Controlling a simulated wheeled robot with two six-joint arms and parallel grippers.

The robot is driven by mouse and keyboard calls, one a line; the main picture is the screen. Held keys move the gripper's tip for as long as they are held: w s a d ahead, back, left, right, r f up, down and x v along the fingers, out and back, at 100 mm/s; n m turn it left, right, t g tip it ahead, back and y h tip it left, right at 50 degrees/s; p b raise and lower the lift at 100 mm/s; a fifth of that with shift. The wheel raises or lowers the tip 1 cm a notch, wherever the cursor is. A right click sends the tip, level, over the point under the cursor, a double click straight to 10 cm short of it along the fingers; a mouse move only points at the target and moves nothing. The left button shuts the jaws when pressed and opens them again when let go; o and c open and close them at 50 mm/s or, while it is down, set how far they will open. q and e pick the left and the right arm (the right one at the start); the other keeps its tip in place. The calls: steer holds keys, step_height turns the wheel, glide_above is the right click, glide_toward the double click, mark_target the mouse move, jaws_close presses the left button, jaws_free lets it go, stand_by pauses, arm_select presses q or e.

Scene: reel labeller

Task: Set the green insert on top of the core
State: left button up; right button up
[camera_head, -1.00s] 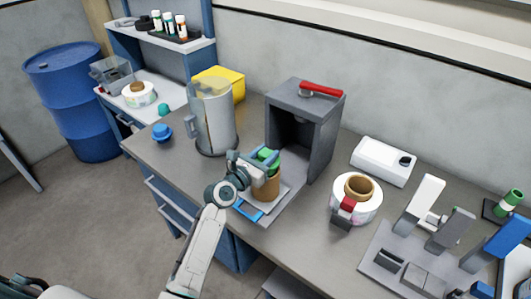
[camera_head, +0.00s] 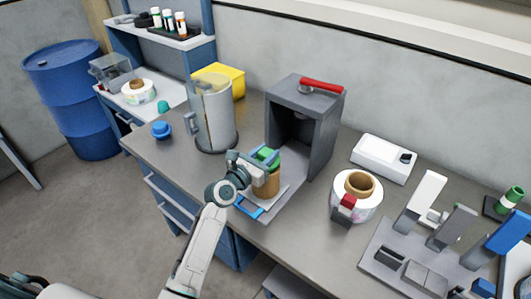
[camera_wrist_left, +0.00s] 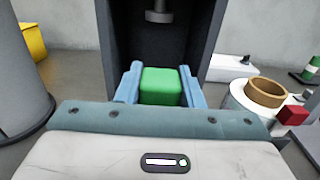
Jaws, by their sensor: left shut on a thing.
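The green insert (camera_head: 266,156) is held between the fingers of my left gripper (camera_head: 262,160), which is shut on it. It also shows in the left wrist view (camera_wrist_left: 160,86), between the two blue fingers. The brown core (camera_head: 267,184) stands upright on a light plate (camera_head: 279,197) in front of the grey press. The insert is directly over the core's top; whether they touch cannot be told. In the wrist view the core is hidden. My right gripper is not in view.
The grey press (camera_head: 305,120) with a red handle (camera_head: 321,87) stands just behind. A clear-topped grey cylinder (camera_head: 213,125) is to the left. A label reel (camera_head: 345,208) and a white box (camera_head: 381,160) are to the right. Bare table lies between press and reel.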

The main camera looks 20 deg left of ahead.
arm_select(q)
steer(key=o, duration=0.7)
steer(key=shift+p+v, duration=0.5)
steer(key=shift+v, duration=0.65)
steer(key=shift+p+v, duration=0.45)
steer(key=shift+v, duration=1.25)
glide_toward(262, 157)
steer(key=shift+w+d+p, duration=0.1)
steer(key=shift+w+p, duration=0.25)
steer(key=shift+w, duration=0.05)
